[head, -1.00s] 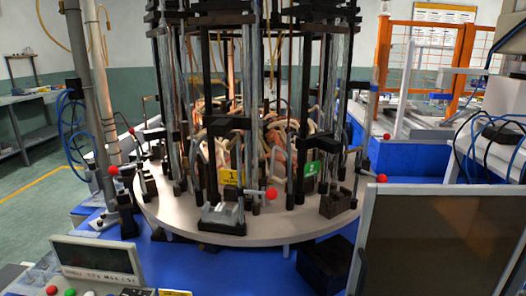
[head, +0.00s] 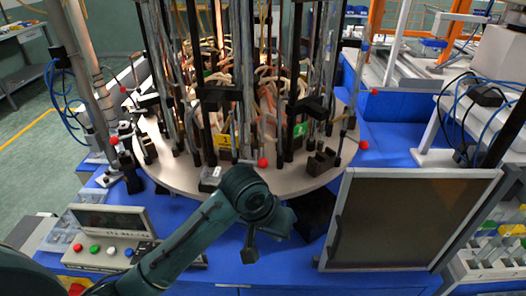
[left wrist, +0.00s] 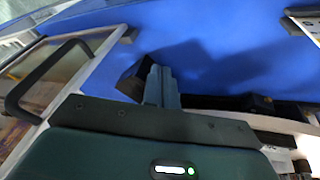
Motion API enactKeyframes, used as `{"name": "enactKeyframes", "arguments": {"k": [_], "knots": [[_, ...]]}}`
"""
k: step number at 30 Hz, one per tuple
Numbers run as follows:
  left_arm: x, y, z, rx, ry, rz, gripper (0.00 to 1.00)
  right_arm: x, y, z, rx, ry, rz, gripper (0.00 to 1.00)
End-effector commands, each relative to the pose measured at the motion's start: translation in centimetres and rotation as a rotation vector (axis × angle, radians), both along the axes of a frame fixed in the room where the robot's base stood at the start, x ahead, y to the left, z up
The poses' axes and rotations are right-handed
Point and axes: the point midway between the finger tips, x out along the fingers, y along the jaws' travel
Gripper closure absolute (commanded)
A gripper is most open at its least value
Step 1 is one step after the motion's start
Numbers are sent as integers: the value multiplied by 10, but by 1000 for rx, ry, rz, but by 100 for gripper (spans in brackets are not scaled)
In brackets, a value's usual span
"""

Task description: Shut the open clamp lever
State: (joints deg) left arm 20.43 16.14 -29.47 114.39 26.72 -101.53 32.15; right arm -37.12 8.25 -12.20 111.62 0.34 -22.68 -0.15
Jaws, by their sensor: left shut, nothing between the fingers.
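Several clamp levers with red ball knobs stand around the round turntable (head: 185,178). Others show at the left (head: 114,140) and right (head: 363,145). I cannot tell for sure which lever is open. My left gripper (head: 290,222) is in front of the turntable, below the front knob and apart from it. In the left wrist view its fingers (left wrist: 162,85) are shut and empty, and no red knob shows there.
A framed door panel (head: 410,220) stands at right; its handle shows in the left wrist view (left wrist: 40,75). A black box (head: 318,212) sits on the blue deck beside my gripper. A control panel (head: 105,255) is at front left. Vertical rods crowd the turntable.

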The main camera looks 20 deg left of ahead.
Motion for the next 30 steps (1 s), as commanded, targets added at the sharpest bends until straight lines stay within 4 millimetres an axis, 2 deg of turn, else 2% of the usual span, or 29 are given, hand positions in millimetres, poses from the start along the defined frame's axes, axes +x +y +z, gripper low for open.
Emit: {"name": "enactKeyframes", "arguments": {"k": [1, 3, 12, 18, 24, 30], "knots": [[15, 1, 13, 15, -3, 14, 100, 0, 0, 0, 0, 0, 0, 64], [31, 2, 27, 33, 6, 41, 100, 0, 0, 0, 0, 0, 0, 64], [89, 23, 99, 116, 28, 215, 100, 0, 0, 0, 2, -1, 0, 64], [111, 42, 143, 150, 29, 340, 100, 0, 0, 1, 2, -1, 0, 64], [125, 59, 182, 168, 25, 453, 100, 0, 0, 1, 2, -1, 0, 64], [130, 68, 202, 171, 25, 513, 100, 0, 0, 1, 1, -1, -1, 64]]}}
